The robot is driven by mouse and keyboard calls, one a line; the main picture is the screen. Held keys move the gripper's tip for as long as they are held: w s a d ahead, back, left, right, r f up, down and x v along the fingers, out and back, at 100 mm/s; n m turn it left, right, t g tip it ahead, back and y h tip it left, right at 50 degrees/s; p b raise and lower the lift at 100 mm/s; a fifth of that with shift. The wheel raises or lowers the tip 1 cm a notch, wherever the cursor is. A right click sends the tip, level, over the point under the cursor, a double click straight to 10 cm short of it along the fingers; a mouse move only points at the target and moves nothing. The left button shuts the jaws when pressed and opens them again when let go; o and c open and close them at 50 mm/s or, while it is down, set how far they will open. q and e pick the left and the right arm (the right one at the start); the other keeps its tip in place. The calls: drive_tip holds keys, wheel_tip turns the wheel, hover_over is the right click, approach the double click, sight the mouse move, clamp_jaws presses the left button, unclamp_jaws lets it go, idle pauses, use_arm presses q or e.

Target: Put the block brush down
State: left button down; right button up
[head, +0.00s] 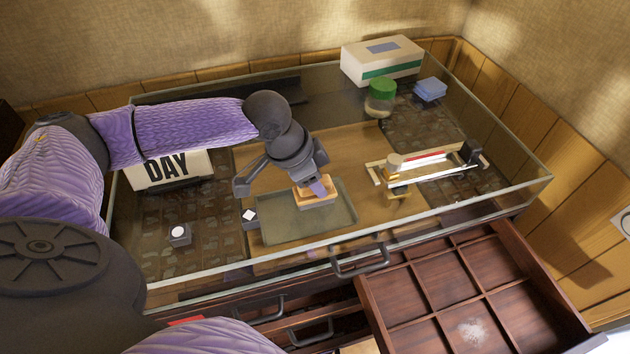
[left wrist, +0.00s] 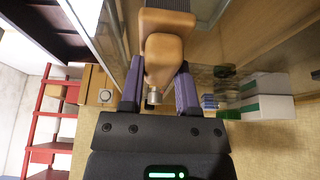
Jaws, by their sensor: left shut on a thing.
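My right gripper is out of view.
Low glass walls (head: 420,214) edge the counter. A brass-and-steel device (head: 425,163) stands right of the tray. A green-lidded jar (head: 381,97), blue pads (head: 430,89) and a white box (head: 382,60) are behind. A DAY sign (head: 168,168) stands left. An open drawer (head: 480,290) juts out in front.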

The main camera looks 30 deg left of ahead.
use_arm(q)
drive_tip(key=shift+c, duration=0.5)
unclamp_jaws()
drive_tip(key=p+v, duration=0.3)
drive_tip(key=v, duration=0.9)
